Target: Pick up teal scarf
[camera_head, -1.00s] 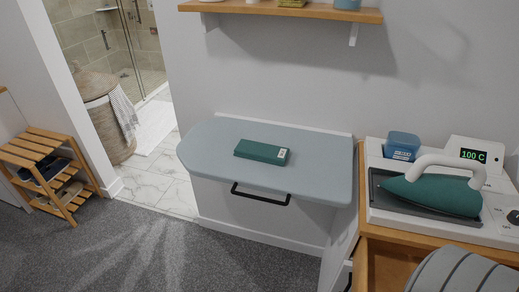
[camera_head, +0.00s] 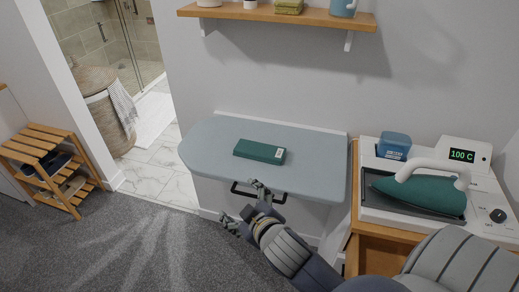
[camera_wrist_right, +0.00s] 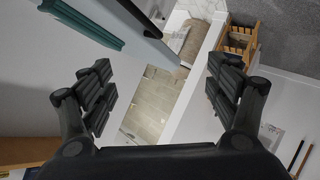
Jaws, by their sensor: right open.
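The teal scarf (camera_head: 255,150) lies folded into a flat rectangle with a small white label on the grey-blue ironing board (camera_head: 315,165). My right gripper (camera_head: 242,204) is open and empty. In the head view it appears below the scarf, by the board's front edge and dark handle, apart from the scarf. In the right wrist view the open fingers (camera_wrist_right: 160,85) have nothing between them, and a teal strip (camera_wrist_right: 85,22), which looks like the scarf, shows at the upper left. My left gripper is not in view.
A station with a teal iron (camera_head: 425,192) and a blue cup (camera_head: 394,146) stands right of the board. A wall shelf (camera_head: 280,14) hangs above. A wooden rack (camera_head: 45,168) stands at the left. The board around the scarf is clear.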

